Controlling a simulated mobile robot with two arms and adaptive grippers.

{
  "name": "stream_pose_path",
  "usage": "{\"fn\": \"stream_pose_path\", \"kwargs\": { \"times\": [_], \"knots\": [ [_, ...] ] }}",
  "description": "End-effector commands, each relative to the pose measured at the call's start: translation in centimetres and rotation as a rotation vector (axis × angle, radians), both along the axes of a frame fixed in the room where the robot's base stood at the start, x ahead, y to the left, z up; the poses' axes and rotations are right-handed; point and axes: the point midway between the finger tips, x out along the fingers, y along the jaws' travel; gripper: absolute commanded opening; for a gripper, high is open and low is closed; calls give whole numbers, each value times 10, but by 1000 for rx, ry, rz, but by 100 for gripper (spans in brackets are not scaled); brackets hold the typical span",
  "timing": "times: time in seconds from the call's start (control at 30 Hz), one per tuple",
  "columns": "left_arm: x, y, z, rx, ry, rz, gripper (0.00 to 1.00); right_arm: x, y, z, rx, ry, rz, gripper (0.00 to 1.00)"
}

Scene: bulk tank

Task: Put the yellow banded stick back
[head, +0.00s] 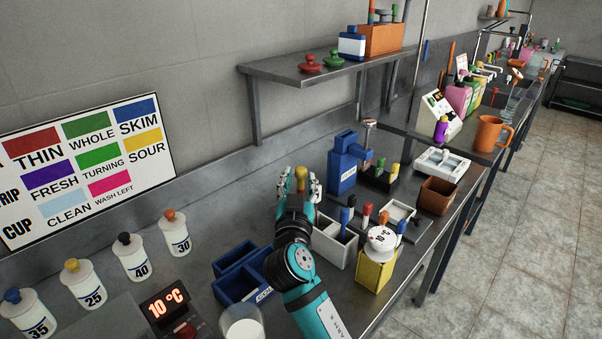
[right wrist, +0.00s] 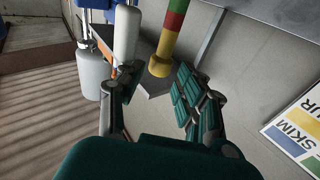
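The stick (right wrist: 168,42) has a yellow wide end and green and red bands; it runs out of the top of the right wrist view. Its yellow end (head: 301,174) shows between the fingertips of my right gripper (head: 300,187) in the head view. In the right wrist view the fingers of this gripper (right wrist: 157,75) stand apart on either side of the yellow end, with a gap on the left. I see no clear contact. The hand hides the lower stick in the head view. A black rack (head: 375,179) holds several coloured sticks. My left gripper is not in view.
A white divided box (head: 337,246) and a blue box (head: 232,288) stand near my right arm. A wall shelf (head: 290,70) carries an orange holder (head: 382,39). A yellow container (head: 374,273) is at the right front. Several white bottles (head: 131,257) stand at the left.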

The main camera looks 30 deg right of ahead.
Motion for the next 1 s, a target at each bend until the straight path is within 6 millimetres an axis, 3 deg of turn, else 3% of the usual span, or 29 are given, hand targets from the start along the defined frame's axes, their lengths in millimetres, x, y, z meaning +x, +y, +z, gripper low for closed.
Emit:
{"fn": "stream_pose_path", "kwargs": {
  "times": [0.2,0.4,1.0],
  "knots": [
    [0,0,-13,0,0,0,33,-38,23,-7,5,0,0,36],
    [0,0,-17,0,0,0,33,-55,33,-7,1,1,-1,36],
    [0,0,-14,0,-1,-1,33,-57,34,-3,0,-1,-1,36]
  ]
}}
